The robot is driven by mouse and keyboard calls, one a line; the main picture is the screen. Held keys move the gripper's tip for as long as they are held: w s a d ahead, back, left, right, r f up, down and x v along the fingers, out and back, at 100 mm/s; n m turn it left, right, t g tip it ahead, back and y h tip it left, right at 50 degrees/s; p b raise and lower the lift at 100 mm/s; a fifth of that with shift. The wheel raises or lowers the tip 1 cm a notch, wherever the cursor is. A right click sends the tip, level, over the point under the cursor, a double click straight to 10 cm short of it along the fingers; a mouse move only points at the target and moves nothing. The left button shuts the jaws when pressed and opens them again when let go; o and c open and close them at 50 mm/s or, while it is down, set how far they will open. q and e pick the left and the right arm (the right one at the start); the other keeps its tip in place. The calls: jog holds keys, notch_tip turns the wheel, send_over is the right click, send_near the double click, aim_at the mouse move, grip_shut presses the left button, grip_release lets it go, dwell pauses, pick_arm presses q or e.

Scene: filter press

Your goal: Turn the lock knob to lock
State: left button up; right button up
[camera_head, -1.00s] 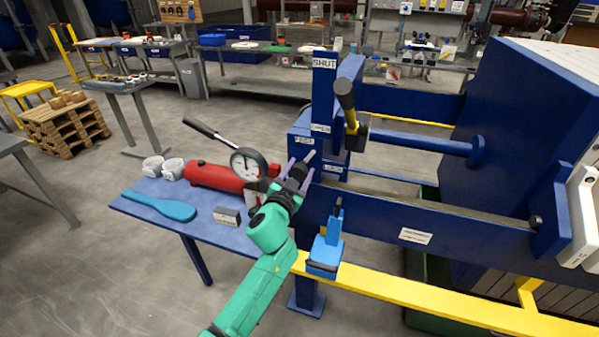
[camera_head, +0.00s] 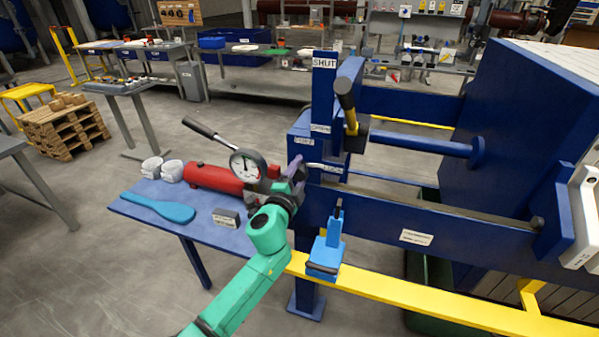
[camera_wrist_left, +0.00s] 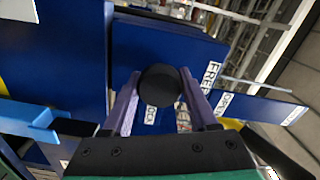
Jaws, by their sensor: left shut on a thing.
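The lock knob shows as a round black cap (camera_wrist_left: 158,85) in the left wrist view, on a blue panel of the press. My left gripper (camera_wrist_left: 156,88) is shut on it, one purple finger on each side. A LOCK label (camera_wrist_left: 151,114) shows between the fingers, just below the cap, and a FREE label (camera_wrist_left: 210,77) is to the right. In the head view my left gripper (camera_head: 297,170) is at the blue post, beside a pale bar (camera_head: 323,167) that points right at the LOCK label. The knob's body is mostly hidden there by the gripper.
A yellow-and-black handle (camera_head: 347,100) stands above, near the SHUT label (camera_head: 324,64). A light-blue block (camera_head: 326,256) sits on the yellow rail (camera_head: 430,300) below. A red pump with gauge (camera_head: 215,178) is on the blue table (camera_head: 150,208) to the left.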

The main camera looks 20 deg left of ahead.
pick_arm(q)
jog(key=shift+m, duration=0.7)
jog(key=o, duration=1.4)
jog(key=shift+c, duration=0.2)
jog(key=s+b, duration=0.2)
jog(key=s, duration=1.2)
jog(key=shift+s+a, duration=0.3)
jog(key=shift+a, duration=0.15)
